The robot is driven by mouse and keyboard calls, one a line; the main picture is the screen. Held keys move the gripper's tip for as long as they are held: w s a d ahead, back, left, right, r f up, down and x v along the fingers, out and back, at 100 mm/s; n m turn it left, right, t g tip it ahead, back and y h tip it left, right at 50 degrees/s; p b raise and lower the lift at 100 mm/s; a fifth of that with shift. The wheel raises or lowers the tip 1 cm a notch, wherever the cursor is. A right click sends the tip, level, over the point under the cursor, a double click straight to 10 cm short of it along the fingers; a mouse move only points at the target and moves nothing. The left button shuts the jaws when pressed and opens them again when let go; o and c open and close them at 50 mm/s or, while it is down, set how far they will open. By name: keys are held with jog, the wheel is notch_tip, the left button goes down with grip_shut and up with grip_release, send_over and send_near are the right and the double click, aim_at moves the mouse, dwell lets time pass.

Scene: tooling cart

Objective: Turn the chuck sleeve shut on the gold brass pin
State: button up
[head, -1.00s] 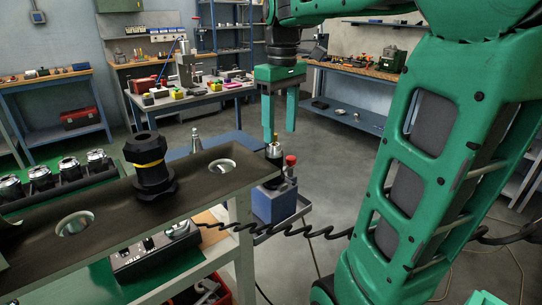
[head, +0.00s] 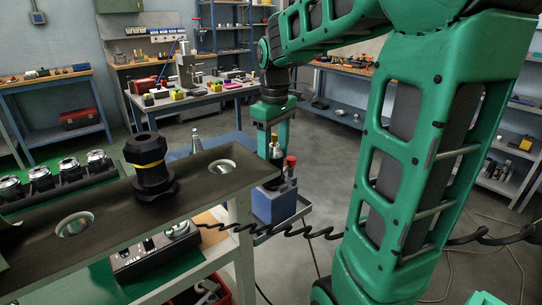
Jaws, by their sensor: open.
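My gripper (head: 273,145) is open and points straight down at the chuck. One finger shows on the right, and the other is mostly hard to make out. I cannot tell whether the fingers touch the sleeve or how deep they reach around it.
A red-capped item (head: 291,162) stands close to the right of the chuck. A black holder with a yellow ring (head: 150,165) stands on the dark shelf (head: 195,178), left of an empty hole (head: 222,166). A black coiled cable (head: 290,233) hangs below.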

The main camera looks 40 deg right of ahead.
jog(key=shift+f, duration=0.2)
jog(key=c, duration=1.1)
jog(key=shift+o, duration=0.2)
jog(key=shift+m, duration=0.4)
jog(key=m, duration=0.8)
jog(key=shift+m, duration=0.4)
